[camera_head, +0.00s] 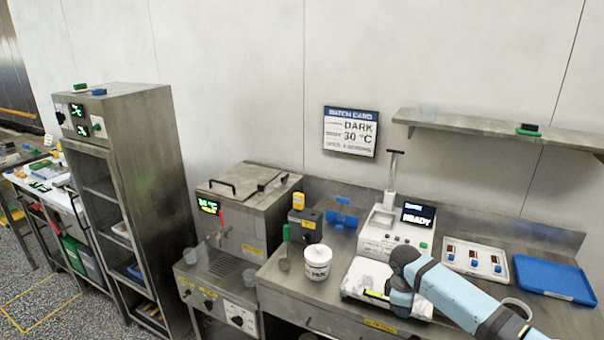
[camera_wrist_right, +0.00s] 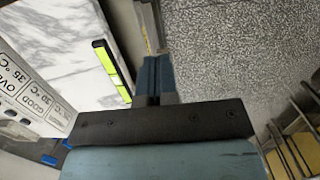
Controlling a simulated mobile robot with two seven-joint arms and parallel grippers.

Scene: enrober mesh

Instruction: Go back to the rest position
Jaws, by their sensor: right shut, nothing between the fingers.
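My right arm comes in from the lower right in the head view. Its gripper (camera_head: 388,291) is over the front of the white marble slab (camera_head: 358,272). In the right wrist view the fingers of this gripper (camera_wrist_right: 156,75) are together with nothing between them. A black and yellow-green strip (camera_wrist_right: 112,72) lies on the marble slab (camera_wrist_right: 60,45), just left of the fingers and apart from them in the picture. My left gripper is in neither view.
A white tub (camera_head: 317,263) stands left of the slab. The scale-like machine showing READY (camera_head: 395,235) is behind it. A tray of samples (camera_head: 474,259) and a blue tray (camera_head: 555,278) lie to the right. Speckled floor (camera_wrist_right: 240,45) shows beyond the bench edge.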

